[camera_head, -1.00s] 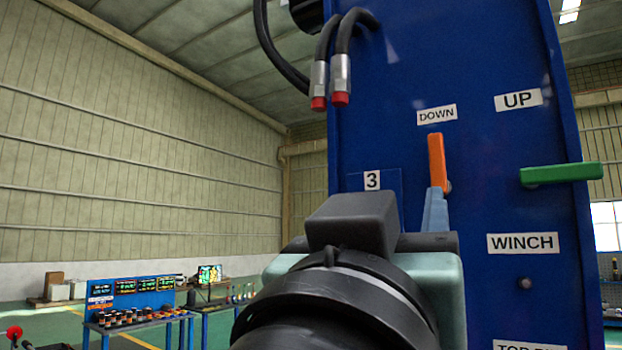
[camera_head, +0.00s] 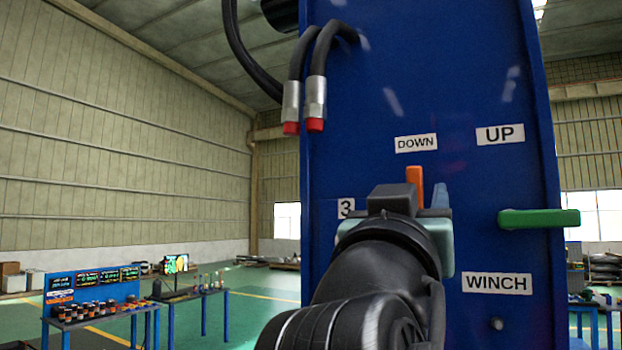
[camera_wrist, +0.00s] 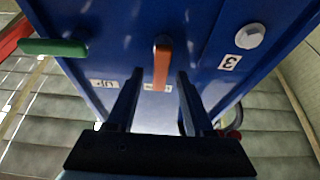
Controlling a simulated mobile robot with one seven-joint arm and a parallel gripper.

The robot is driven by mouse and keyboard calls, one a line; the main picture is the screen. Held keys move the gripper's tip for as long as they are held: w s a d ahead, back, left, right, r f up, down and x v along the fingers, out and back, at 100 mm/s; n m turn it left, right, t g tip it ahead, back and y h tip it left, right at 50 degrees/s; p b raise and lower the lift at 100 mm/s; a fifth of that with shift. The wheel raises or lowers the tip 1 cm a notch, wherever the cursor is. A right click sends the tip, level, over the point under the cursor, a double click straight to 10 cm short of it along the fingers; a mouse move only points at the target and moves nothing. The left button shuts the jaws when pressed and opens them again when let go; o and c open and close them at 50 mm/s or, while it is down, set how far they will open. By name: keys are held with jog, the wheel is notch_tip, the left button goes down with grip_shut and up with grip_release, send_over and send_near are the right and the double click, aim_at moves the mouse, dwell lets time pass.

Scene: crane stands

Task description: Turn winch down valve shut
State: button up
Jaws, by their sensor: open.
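The winch down valve has an orange handle (camera_head: 414,182) standing upright below the DOWN label (camera_head: 416,143) on the blue panel. Its lower part is hidden behind my arm in the head view. My gripper (camera_head: 426,192) is at the handle, with one bluish finger showing just right of it. In the wrist view the orange handle (camera_wrist: 162,62) lies between the two dark fingers of my open gripper (camera_wrist: 160,75), with a gap on each side. I cannot tell whether the fingers reach past the handle in depth.
A green handle (camera_head: 540,218) lies level to the right, below the UP label (camera_head: 500,134); it also shows in the wrist view (camera_wrist: 54,47). Two black hoses with red ends (camera_head: 303,110) hang at upper left. A WINCH label (camera_head: 497,283) is at lower right. Work tables stand far left.

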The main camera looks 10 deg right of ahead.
jog(key=shift+w+d+r, duration=0.15)
jog(key=shift+w+d, duration=0.05)
jog(key=shift+w, duration=0.15)
jog(key=shift+c, duration=0.3)
grip_shut()
